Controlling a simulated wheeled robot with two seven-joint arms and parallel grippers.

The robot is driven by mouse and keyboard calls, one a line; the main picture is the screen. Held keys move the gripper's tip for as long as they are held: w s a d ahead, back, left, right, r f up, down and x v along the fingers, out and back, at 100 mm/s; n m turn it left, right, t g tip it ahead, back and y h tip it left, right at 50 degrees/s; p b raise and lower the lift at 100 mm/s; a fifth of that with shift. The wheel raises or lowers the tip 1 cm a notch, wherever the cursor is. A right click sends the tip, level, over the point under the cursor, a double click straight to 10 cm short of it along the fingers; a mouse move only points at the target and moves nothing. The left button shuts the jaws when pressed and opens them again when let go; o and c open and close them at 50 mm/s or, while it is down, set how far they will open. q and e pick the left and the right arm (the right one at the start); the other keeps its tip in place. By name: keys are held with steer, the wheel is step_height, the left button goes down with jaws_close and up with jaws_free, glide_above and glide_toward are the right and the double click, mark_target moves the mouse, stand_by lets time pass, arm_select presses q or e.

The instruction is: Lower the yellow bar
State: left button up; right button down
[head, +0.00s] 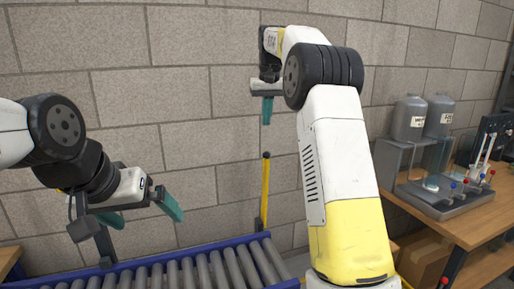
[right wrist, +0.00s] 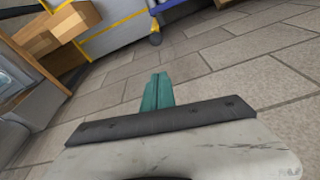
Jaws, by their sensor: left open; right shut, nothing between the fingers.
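The yellow bar (head: 265,190) stands upright with a black knob at its top, at the far end of the roller conveyor, close to the wall in the head view. My right gripper (head: 267,110) is shut and empty, pointing down above the bar's knob in the picture and apart from it. Its closed teal fingers also show in the right wrist view (right wrist: 157,92), with floor behind them. My left gripper (head: 145,210) is open and empty, left of the bar and over the conveyor. The bar's lower end is partly hidden by the conveyor's blue rail.
The roller conveyor (head: 180,273) with blue rails runs along the bottom of the head view. A wooden table (head: 440,225) at right holds a dispenser with two grey tanks (head: 410,118). A block wall stands behind.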

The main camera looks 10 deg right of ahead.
steer(key=shift+w+a+f, duration=0.25)
steer(key=shift+w+f, duration=0.1)
steer(key=shift+w, duration=0.2)
steer(key=shift+w+a+f, duration=0.2)
steer(key=shift+w+f, duration=0.15)
steer(key=shift+w, duration=0.2)
steer(key=x, duration=1)
steer(key=s, duration=0.4)
steer(key=shift+s+d+r, duration=0.1)
steer(key=shift+d+r, duration=0.2)
